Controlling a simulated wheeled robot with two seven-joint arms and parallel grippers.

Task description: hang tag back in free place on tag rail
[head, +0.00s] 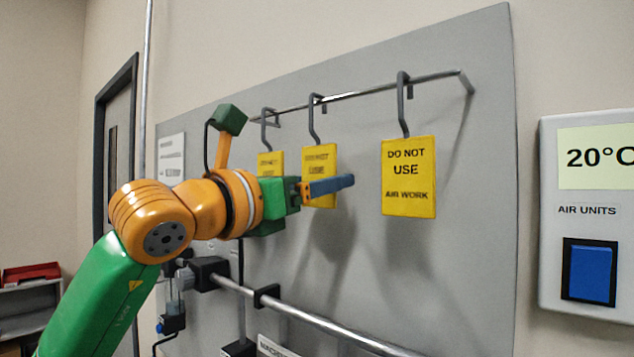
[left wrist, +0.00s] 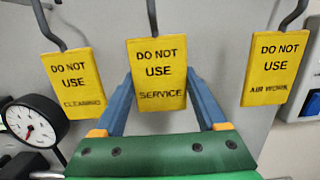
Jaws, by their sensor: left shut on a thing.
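Three yellow tags with grey hooks are at the tag rail (head: 370,91). The middle tag (head: 319,160) reads DO NOT USE SERVICE in the left wrist view (left wrist: 158,80). My left gripper (head: 328,187) is shut on this tag, with a blue finger at each side edge. The tag's hook reaches up to the rail; I cannot tell whether it bears on it. The air work tag (head: 409,178) hangs to the right, and it also shows in the left wrist view (left wrist: 275,68). The cleaning tag (left wrist: 76,85) hangs to the left, partly hidden in the head view. My right gripper is not in view.
The rail is on a grey panel (head: 480,200). A metal bar (head: 320,325) runs below the tags. A pressure gauge (left wrist: 32,125) is at lower left in the left wrist view. A wall box with a blue switch (head: 590,272) is at the right.

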